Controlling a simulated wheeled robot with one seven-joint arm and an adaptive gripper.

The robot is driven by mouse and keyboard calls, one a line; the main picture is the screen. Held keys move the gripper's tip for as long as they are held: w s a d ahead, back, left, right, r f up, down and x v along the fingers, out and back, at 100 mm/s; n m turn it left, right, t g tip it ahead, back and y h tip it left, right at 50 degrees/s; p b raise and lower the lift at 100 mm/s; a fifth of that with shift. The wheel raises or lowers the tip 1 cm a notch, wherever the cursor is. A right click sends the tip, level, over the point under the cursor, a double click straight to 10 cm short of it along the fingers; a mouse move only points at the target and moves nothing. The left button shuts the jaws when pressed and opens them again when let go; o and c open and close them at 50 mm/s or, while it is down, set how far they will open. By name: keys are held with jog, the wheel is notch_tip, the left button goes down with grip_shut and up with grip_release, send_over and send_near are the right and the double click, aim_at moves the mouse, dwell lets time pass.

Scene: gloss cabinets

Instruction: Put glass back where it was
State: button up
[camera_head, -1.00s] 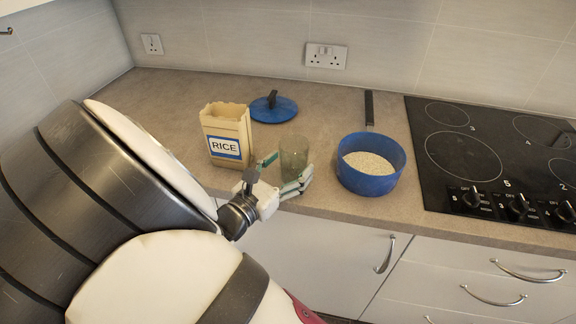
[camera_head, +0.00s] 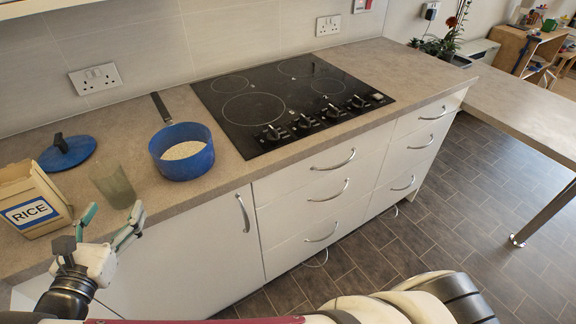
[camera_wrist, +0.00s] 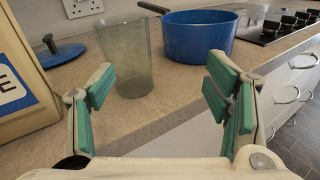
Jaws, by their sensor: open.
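The glass (camera_head: 113,185) is a see-through, grey-green tumbler standing upright on the worktop, between the rice box and the blue pot. It also shows in the wrist view (camera_wrist: 126,60), ahead of my gripper and left of the middle. My gripper (camera_head: 108,229) is open and empty at the front edge of the worktop. In the wrist view its green-padded fingers (camera_wrist: 168,100) are spread wide, with nothing between the pads. The glass stands beyond the fingertips, apart from them as far as I can tell.
The rice box (camera_head: 33,203) stands close left of the glass. The blue pot (camera_head: 182,151) with white grains stands right of it, its dark handle pointing back. A blue lid (camera_head: 67,152) lies behind. The black hob (camera_head: 287,100) is further right. Drawers and cabinet doors below are shut.

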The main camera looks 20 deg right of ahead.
jog(key=s+d+r+m+g+h, duration=0.1)
jog(key=d+r+m+g, duration=0.4)
jog(key=d, duration=0.5)
jog(key=s+d+r+m+g+h, duration=0.1)
jog(key=d+r+m+g, duration=0.15)
jog(key=d+m, duration=0.55)
jog(key=d+r+m+g+h, duration=0.1)
jog(key=d+r+m+g, duration=0.3)
jog(key=d, duration=0.8)
jog(key=s+d+r+m+y, duration=0.2)
jog(key=s+d+m+y, duration=0.2)
jog(key=s+m, duration=0.3)
jog(key=s+d+r+m+y, duration=0.3)
jog(key=s+m, duration=0.4)
jog(key=s, duration=0.4)
jog(key=shift+s+d+r+y, duration=0.2)
jog(key=shift+d+y, duration=0.2)
jog(key=shift+y, duration=0.4)
jog(key=shift+g, duration=0.25)
jog(key=shift+r, duration=0.2)
